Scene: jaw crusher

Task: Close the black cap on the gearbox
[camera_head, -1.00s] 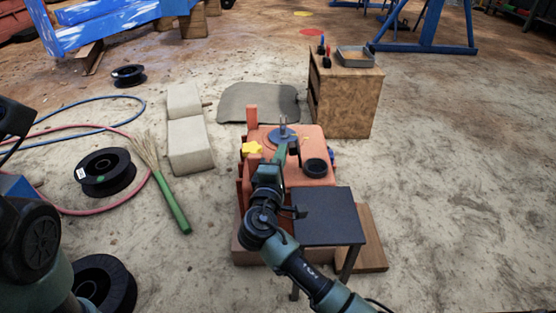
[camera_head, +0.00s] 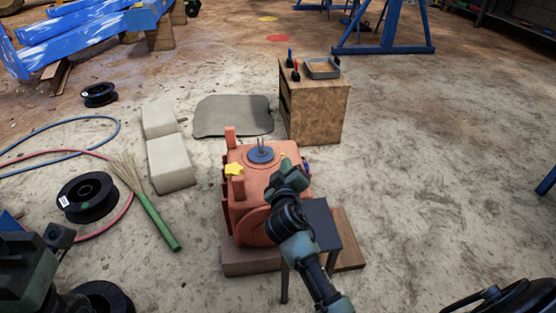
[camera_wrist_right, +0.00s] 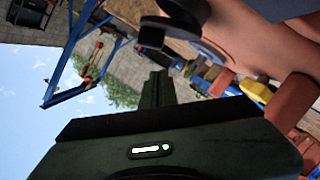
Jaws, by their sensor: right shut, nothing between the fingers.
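The orange gearbox (camera_head: 265,185) stands on a low base in the middle of the floor. A round blue fitting (camera_head: 260,155) sits on its top, and a yellow knob (camera_head: 235,169) is at its left. My right gripper (camera_head: 290,166) is over the right side of the gearbox top, shut and empty. The black cap is hidden behind my right gripper and arm in the head view. In the right wrist view, a dark round part (camera_wrist_right: 185,30), which looks like the cap, stands out from the orange body, beyond the fingers (camera_wrist_right: 156,86). I cannot tell whether they touch.
A small dark table (camera_head: 322,225) stands close to the gearbox's right front. A wooden cabinet (camera_head: 315,110) with a tray (camera_head: 322,68) is behind it. Pale blocks (camera_head: 168,160), a broom (camera_head: 155,215) and a cable spool (camera_head: 88,197) lie left.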

